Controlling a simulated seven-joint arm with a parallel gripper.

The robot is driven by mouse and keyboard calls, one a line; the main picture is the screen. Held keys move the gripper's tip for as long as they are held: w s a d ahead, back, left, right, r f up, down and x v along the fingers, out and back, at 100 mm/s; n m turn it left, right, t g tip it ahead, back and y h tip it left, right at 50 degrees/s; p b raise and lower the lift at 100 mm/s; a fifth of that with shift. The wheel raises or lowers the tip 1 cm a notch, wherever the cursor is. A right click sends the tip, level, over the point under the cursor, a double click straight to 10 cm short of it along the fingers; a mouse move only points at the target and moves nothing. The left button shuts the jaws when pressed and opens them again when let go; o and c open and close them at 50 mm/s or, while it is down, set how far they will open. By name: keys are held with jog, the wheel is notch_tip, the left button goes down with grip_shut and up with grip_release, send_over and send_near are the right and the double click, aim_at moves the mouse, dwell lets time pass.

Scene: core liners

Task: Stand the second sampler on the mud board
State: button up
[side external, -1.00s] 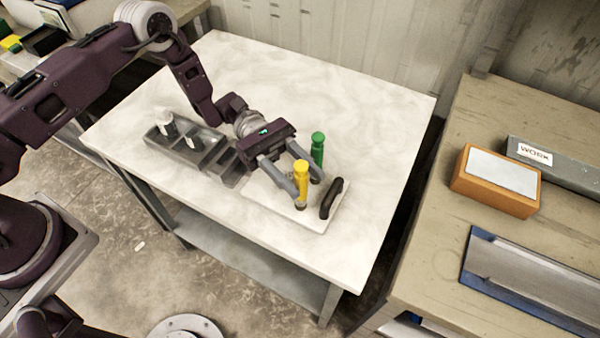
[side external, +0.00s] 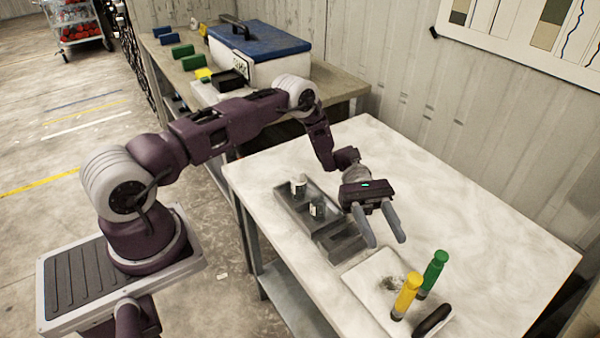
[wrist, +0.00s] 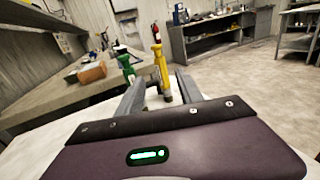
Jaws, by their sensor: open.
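A yellow sampler (side external: 406,296) stands upright on the white mud board (side external: 361,277) in the side external view. A green sampler (side external: 432,273) stands just behind it, also upright. The board has a dark mud patch beside the samplers and a black handle (side external: 433,320) at its near right end. My gripper (side external: 387,241) is open and empty, above and back from the samplers, touching neither. In the wrist view the yellow sampler (wrist: 160,66) shows ahead between the open fingers, and the green one (wrist: 124,62) is to its left. The samplers' lower ends are partly hidden there.
A grey rack (side external: 291,212) on the table holds two dark, pale-capped pieces, with an empty section at its near end. The table right of the board is clear. A blue-lidded cooler (side external: 262,47) stands on the bench behind.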

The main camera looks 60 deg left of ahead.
jog(key=s+a+r+m+t+y, duration=0.1)
jog(key=s+r+m+y, duration=0.35)
jog(key=r, duration=0.45)
jog(key=s+a+r+m+t+y, duration=0.1)
jog(key=s+r+m+y, duration=0.2)
jog(key=r+y, duration=0.35)
jog(key=s+a+r+m+t+y, duration=0.2)
jog(key=s+a+r+m+t, duration=0.1)
jog(key=s, duration=0.5)
jog(key=s+a+r+m+t+y, duration=0.3)
jog(key=s+a+r+t, duration=0.2)
jog(key=s+a+t, duration=0.2)
jog(key=shift+s+t+y, duration=0.3)
jog(key=shift+s, duration=0.45)
